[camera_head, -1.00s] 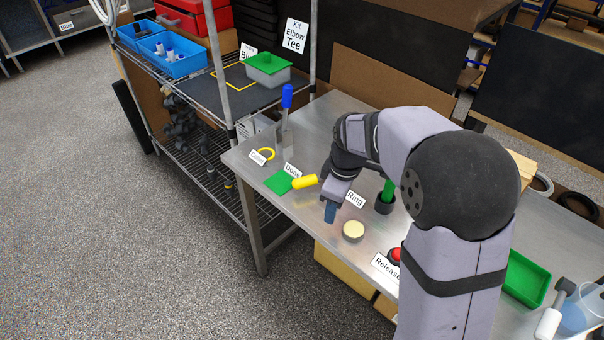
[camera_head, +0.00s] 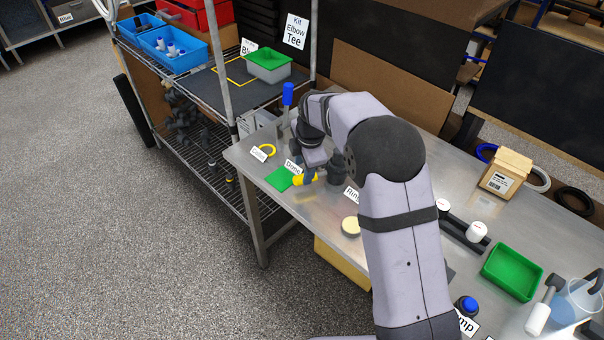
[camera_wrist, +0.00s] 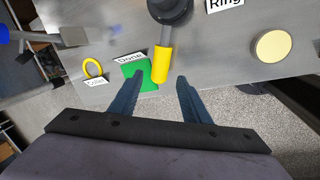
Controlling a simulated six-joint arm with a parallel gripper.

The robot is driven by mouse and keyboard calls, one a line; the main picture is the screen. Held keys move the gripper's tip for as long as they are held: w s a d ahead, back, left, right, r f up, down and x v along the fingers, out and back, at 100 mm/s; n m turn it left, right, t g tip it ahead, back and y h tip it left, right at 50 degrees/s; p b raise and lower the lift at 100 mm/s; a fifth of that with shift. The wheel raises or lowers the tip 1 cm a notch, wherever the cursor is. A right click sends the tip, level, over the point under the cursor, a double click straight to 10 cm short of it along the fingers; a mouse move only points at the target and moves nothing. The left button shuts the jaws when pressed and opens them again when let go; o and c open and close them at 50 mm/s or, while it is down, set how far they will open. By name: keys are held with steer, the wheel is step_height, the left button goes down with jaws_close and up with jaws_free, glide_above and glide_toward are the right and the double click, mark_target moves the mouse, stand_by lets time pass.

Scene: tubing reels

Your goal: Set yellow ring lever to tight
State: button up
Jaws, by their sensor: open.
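The yellow ring lever is a yellow-sleeved handle (camera_wrist: 161,64) on a grey rod from a dark round base (camera_wrist: 170,10). In the wrist view it points toward my gripper (camera_wrist: 158,92), its tip just beyond and between the two open blue fingers. The fingers do not touch it. In the head view the yellow handle (camera_head: 304,180) shows just below my wrist, next to the green square. The "Ring" label (camera_wrist: 225,3) lies to the right of the base. I see no "tight" mark.
A green "Done" square (camera_wrist: 136,78) lies left of the lever. A yellow ring (camera_wrist: 93,67) lies by another label. A cream round disc (camera_wrist: 271,46) stands to the right. A blue-topped post (camera_head: 288,95) stands behind. The table's front edge is close to the handle.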

mark_target(302, 176)
steer(key=shift+p+x, duration=0.8)
steer(key=shift+x, duration=1.7)
jaws_close()
